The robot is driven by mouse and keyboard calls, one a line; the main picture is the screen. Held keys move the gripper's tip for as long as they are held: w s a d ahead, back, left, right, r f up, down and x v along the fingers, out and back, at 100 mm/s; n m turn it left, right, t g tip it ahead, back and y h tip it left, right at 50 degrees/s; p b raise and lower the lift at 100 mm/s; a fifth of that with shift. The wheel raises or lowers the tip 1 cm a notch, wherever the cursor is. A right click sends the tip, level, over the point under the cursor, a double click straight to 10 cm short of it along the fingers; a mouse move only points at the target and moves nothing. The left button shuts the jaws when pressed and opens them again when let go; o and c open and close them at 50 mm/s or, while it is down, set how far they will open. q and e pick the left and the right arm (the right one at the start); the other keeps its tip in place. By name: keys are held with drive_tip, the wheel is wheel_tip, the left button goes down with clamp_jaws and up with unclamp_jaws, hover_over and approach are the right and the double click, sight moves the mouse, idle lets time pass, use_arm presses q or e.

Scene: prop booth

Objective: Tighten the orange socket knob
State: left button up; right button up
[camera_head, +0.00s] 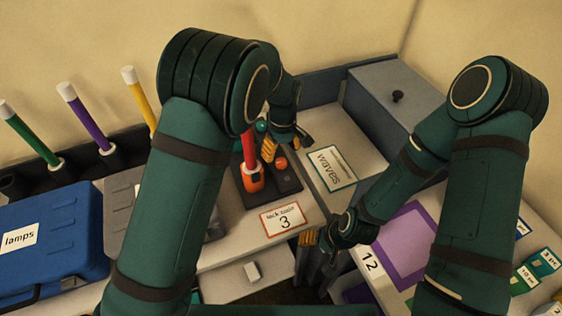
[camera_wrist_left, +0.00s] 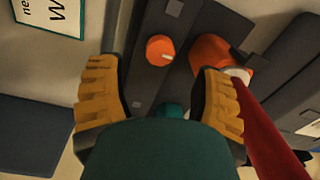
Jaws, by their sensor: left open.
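The orange knob (camera_head: 281,163) is a small round knob on a dark base (camera_head: 288,185); in the left wrist view the knob (camera_wrist_left: 160,50) shows a pale mark on its face. Beside it is an orange socket (camera_head: 252,180) with a red stick (camera_head: 249,148) standing in it. My left gripper (camera_head: 280,147) is open above the base. In its wrist view the two yellow-padded fingers (camera_wrist_left: 158,72) are apart, with the knob between and just beyond their tips; I see no contact. My right gripper (camera_head: 312,238) is lower right, away from the knob; its finger gap is unclear.
A teal part (camera_wrist_left: 170,110) sits near the knob, partly hidden. The red stick rises close to one left finger. A "waves" card (camera_head: 331,168) lies right of the base, and a number 3 card (camera_head: 284,219) in front. A blue case (camera_head: 50,240) stands left.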

sight(281, 161)
use_arm(q)
wheel_tip(281, 161, down, 5)
drive_tip(key=shift+r, duration=0.1)
idle(0.3)
clamp_jaws()
